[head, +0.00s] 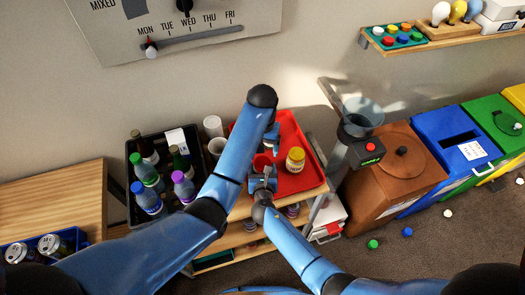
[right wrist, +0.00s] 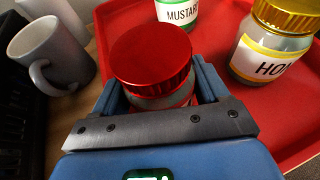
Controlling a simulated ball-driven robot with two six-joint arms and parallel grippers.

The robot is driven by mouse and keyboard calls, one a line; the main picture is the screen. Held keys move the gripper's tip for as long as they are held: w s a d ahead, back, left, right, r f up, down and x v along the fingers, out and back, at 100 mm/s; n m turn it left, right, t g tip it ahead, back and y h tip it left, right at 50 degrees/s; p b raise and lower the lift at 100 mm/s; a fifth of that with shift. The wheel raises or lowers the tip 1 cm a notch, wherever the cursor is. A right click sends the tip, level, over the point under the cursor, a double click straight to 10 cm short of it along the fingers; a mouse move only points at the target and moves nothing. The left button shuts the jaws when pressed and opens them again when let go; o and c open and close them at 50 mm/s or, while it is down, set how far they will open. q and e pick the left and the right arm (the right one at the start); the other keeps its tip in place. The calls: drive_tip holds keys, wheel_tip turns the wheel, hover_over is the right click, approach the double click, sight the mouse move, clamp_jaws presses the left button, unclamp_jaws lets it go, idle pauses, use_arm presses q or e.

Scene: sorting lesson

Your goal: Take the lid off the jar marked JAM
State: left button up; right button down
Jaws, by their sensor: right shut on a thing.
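A jar with a red lid (right wrist: 152,58) stands between the fingers of my right gripper (right wrist: 160,88) in the right wrist view. The gripper is shut on the jar's body, below the lid, and the lid is on. Its label is hidden, so I cannot read JAM on it. In the head view the red lid (head: 262,162) shows just beyond my right gripper (head: 262,181). My left gripper (head: 271,143) is above the tray, beyond the red lid, mostly hidden by its own arm; its fingers are unclear.
A MUSTARD jar (right wrist: 178,12) and a gold-lidded jar marked HON (right wrist: 272,45) stand close by on the red tray (head: 290,128). White mugs (head: 213,126) stand left of the tray. A black crate of bottles (head: 131,205) is further left.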

sight(263, 162)
use_arm(q)
drive_tip(key=m, duration=0.4)
drive_tip(key=shift+m, duration=0.4)
drive_tip(key=m, duration=2.4)
drive_tip(key=shift+m, duration=0.3)
drive_tip(key=shift+f, duration=4)
drive_tip(key=shift+c, duration=0.5)
